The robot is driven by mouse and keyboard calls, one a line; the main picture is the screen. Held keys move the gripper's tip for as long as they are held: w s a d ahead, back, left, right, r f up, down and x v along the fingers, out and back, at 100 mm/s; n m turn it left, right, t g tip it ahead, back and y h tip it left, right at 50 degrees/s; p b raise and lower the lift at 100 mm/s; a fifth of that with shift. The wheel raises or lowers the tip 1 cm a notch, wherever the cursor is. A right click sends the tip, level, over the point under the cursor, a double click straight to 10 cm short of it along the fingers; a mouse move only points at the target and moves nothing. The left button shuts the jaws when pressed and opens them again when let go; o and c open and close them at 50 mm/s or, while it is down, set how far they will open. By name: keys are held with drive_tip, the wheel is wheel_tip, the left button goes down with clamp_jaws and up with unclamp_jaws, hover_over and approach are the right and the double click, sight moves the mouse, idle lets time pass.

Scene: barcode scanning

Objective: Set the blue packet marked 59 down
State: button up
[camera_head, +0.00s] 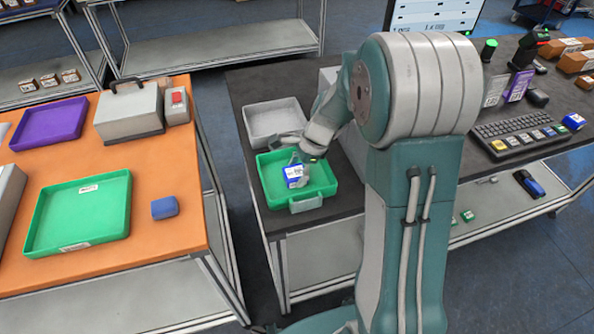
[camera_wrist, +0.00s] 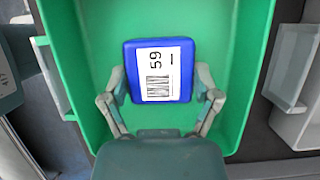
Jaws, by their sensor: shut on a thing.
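The blue packet marked 59 (camera_wrist: 186,68) has a white barcode label facing up toward the wrist camera. It is between the two fingers of my gripper (camera_wrist: 160,88), which is shut on it. In the head view the packet (camera_head: 295,176) and my gripper (camera_head: 303,172) are over the green tray (camera_head: 317,198) on the dark table. The tray's green floor and walls surround the packet in the wrist view. I cannot tell whether the packet touches the tray floor.
A grey tray (camera_head: 275,122) stands just behind the green one. On the orange table at left are another green tray (camera_head: 117,216), a blue packet (camera_head: 165,207) and a purple tray (camera_head: 50,124). A keyboard (camera_head: 525,133) lies at right. A gap of floor separates the tables.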

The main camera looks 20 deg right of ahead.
drive_tip(key=o, duration=1.1)
drive_tip(key=v, duration=1.1)
drive_tip(key=shift+s+a+r+n+t+h, duration=0.9)
drive_tip(key=shift+s+r+n, duration=0.65)
drive_tip(key=shift+s+n, duration=1.7)
drive_tip(key=shift+s+a+r+n+t+h, duration=0.8)
drive_tip(key=shift+s+r+n, duration=0.75)
drive_tip(key=shift+s+n, duration=1.7)
drive_tip(key=shift+s+a+r+n+t+h, duration=0.65)
drive_tip(key=shift+s+r+n+t, duration=0.7)
drive_tip(key=shift+s+n, duration=1.9)
drive_tip(key=shift+s+r+m+g, duration=0.2)
drive_tip(key=shift+s+m+g, duration=0.05)
drive_tip(key=shift+s+m, duration=0.5)
